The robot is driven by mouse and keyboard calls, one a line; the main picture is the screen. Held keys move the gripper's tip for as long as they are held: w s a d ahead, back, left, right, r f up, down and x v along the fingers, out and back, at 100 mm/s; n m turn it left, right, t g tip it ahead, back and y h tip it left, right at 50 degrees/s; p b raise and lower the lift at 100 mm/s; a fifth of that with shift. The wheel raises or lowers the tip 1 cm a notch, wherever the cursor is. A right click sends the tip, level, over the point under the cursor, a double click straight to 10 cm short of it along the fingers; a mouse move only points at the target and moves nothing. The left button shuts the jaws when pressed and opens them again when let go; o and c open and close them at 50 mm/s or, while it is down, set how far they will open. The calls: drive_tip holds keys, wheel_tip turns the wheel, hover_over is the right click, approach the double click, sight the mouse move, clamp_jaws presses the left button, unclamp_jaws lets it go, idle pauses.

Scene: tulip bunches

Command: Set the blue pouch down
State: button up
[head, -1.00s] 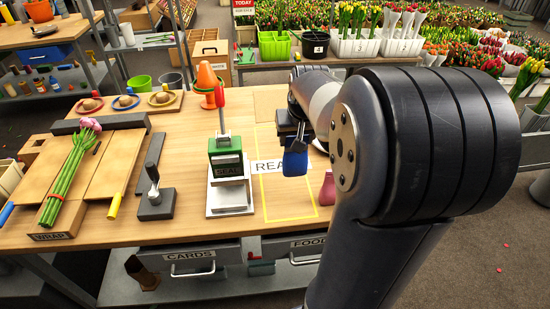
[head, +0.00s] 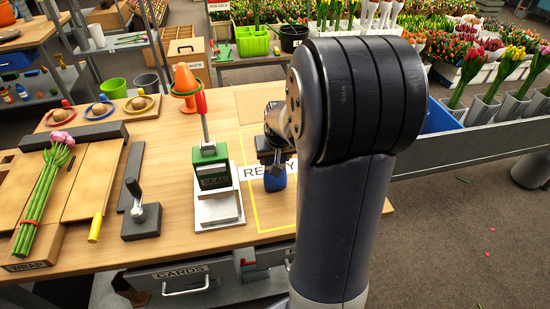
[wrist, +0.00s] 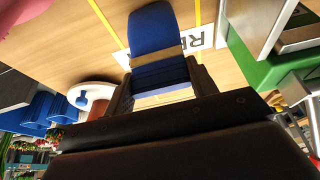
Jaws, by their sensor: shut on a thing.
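My gripper (head: 272,158) is shut on the blue pouch (head: 275,180), which hangs below the jaws over the yellow-outlined READY area (head: 262,223) of the wooden table. In the wrist view the blue pouch (wrist: 155,35) stands out between the two dark fingers of my gripper (wrist: 160,82), with the yellow lines and part of the READY label behind it. Whether its bottom touches the table is hard to tell. My arm hides the table to the right of the pouch in the head view.
The green seal press (head: 212,175) stands just left of the marked area. An orange cone (head: 186,80) stands behind it. A black lever tool (head: 142,215) and a wrap board with pink tulips (head: 45,185) lie further left. A pink thing shows at the wrist view's corner (wrist: 18,22).

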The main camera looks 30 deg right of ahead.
drive_tip(key=shift+f, duration=0.2)
drive_tip(key=shift+f, duration=0.25)
drive_tip(key=o, duration=1.1)
drive_tip(key=shift+r, duration=0.1)
drive_tip(key=shift+r, duration=0.35)
drive_tip(key=v, duration=1.1)
drive_tip(key=shift+s+r, duration=0.25)
drive_tip(key=shift+s, duration=0.05)
drive_tip(key=shift+a+f, duration=0.1)
